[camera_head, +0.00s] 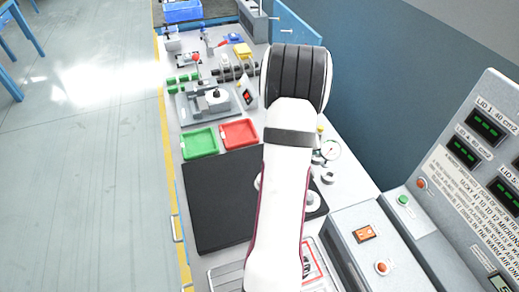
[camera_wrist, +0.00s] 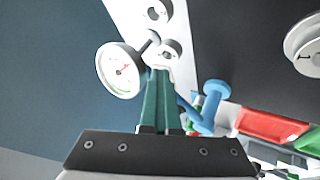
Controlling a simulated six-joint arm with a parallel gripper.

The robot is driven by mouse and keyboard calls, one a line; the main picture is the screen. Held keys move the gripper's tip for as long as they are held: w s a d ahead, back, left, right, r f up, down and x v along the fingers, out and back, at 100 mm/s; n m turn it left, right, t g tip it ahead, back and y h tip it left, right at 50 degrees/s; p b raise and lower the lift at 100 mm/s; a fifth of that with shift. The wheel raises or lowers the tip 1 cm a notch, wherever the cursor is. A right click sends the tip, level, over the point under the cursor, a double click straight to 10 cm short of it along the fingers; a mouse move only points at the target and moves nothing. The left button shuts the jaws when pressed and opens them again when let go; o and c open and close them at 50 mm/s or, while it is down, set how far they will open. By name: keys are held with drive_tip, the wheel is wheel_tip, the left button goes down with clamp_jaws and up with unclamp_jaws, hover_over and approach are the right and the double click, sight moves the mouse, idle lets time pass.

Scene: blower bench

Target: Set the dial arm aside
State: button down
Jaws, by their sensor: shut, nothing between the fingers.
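A round white dial gauge (camera_wrist: 120,72) with a red and green scale shows left of my gripper in the wrist view. A short dark stem joins it to small pale round fittings by my fingertips. The dial (camera_head: 330,150) also shows in the head view, just right of my arm, at the bench's right side. My gripper (camera_wrist: 162,72) has its two green fingers together, with nothing seen between them. Its tips are close to the pale fittings; I cannot tell if they touch. My arm hides the gripper in the head view.
A blue handle-like part (camera_wrist: 212,105) stands just right of my fingers. A green tray (camera_head: 200,143) and a red tray (camera_head: 239,133) lie beyond a dark mat (camera_head: 215,200). A control box (camera_head: 372,240) stands at the right front, by a blue wall.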

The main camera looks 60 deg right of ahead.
drive_tip(key=shift+s+d, duration=0.1)
drive_tip(key=shift+d, duration=0.05)
drive_tip(key=a, duration=0.2)
drive_tip(key=w+a, duration=0.1)
drive_tip(key=a, duration=0.1)
drive_tip(key=shift+f, duration=0.25)
drive_tip(key=s+v, duration=0.1)
drive_tip(key=v, duration=1.3)
drive_tip(key=w+a+r+n+t+y, duration=0.1)
drive_tip(key=w+a, duration=0.2)
drive_tip(key=a, duration=0.4)
drive_tip(key=w+a+r+n+y, duration=0.1)
drive_tip(key=w+a+r, duration=0.1)
drive_tip(key=a, duration=0.4)
drive_tip(key=s+a+r+n+t+y, duration=0.1)
drive_tip(key=a+n+y, duration=0.4)
drive_tip(key=a, duration=2)
drive_tip(key=shift+a+y, duration=0.2)
drive_tip(key=shift+y, duration=0.9)
